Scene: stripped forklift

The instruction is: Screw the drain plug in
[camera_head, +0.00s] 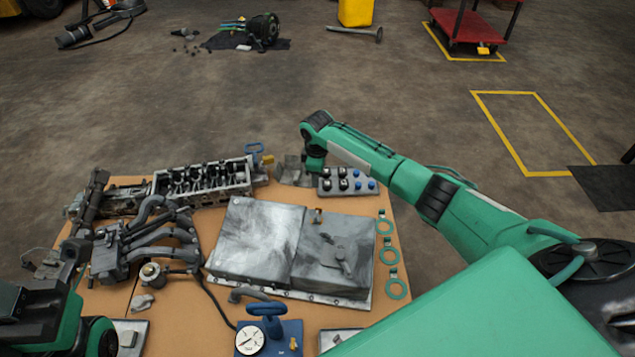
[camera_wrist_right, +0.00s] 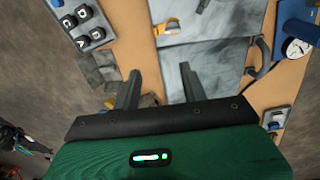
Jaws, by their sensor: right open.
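The grey metal oil pan (camera_head: 258,240) lies on the table's middle. A small brownish fitting (camera_head: 318,215), perhaps the drain plug, sits at its far edge. In the right wrist view it looks like an orange-yellow piece (camera_wrist_right: 168,27) at the pan's edge. My right gripper (camera_wrist_right: 160,78) is open, its two fingers apart, with nothing clearly held. It is beyond the pan's far edge, off to one side of the fitting.
A tray of black and blue knobs (camera_head: 346,183) stands beyond the pan. A cylinder head (camera_head: 203,182) and a manifold (camera_head: 150,240) are on the left. Green rings (camera_head: 390,254) lie on the right. A gauge (camera_head: 251,340) stands in front.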

